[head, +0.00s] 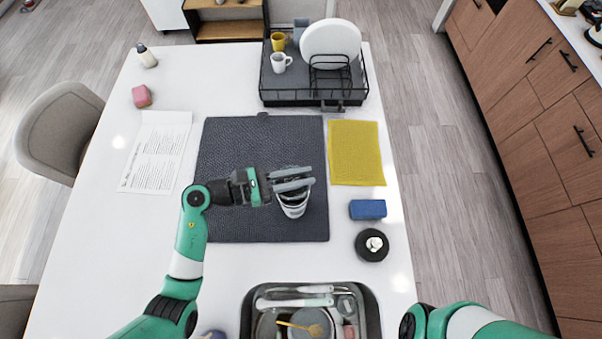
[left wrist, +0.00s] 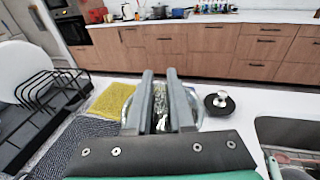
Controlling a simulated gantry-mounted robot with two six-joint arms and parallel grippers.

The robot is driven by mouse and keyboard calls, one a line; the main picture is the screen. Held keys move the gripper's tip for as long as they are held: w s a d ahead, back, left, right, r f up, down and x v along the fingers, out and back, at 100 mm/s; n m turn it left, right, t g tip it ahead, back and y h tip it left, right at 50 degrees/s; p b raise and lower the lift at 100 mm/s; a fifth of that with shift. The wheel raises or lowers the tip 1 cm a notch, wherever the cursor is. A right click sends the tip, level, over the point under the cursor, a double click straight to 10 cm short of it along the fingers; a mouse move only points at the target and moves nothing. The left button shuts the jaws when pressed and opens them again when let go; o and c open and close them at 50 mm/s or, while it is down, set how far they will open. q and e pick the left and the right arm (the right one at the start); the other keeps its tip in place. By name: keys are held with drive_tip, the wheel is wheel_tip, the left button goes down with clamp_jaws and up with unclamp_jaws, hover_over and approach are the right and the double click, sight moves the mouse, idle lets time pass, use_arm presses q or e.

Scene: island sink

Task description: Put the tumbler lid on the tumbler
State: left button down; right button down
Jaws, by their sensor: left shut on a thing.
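The clear, silvery tumbler (head: 293,208) stands upright on the dark mat, right of its middle. My left gripper (head: 293,180) lies level over the tumbler's top, its two fingers close together, pointing right. It is shut on a narrow silvery piece (left wrist: 160,105), which looks like part of the tumbler lid. The fingers hide most of it. A clear rounded outline shows on both sides of the fingers in the left wrist view. I cannot tell whether the lid touches the tumbler's rim. My right arm enters at the bottom right; its gripper is out of view.
The dark mat (head: 225,155) lies mid-counter, with a yellow cloth (head: 355,152), a blue sponge (head: 367,209) and a black disc with a silvery knob (head: 372,245) to its right. A dish rack (head: 312,98) stands behind. A filled sink (head: 372,305) is in front.

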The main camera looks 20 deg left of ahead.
use_arm(q)
drive_tip(key=shift+f+b, duration=2)
drive_tip(key=shift+f, duration=0.65)
drive_tip(key=shift+f+b, duration=0.3)
drive_tip(key=shift+f, duration=0.05)
drive_tip(key=c, duration=0.7)
unclamp_jaws()
drive_tip(key=shift+s, duration=0.1)
drive_tip(key=v, duration=1.1)
drive_tip(key=shift+s+a, duration=0.15)
drive_tip(key=shift+a, duration=0.05)
drive_tip(key=shift+r, duration=0.1)
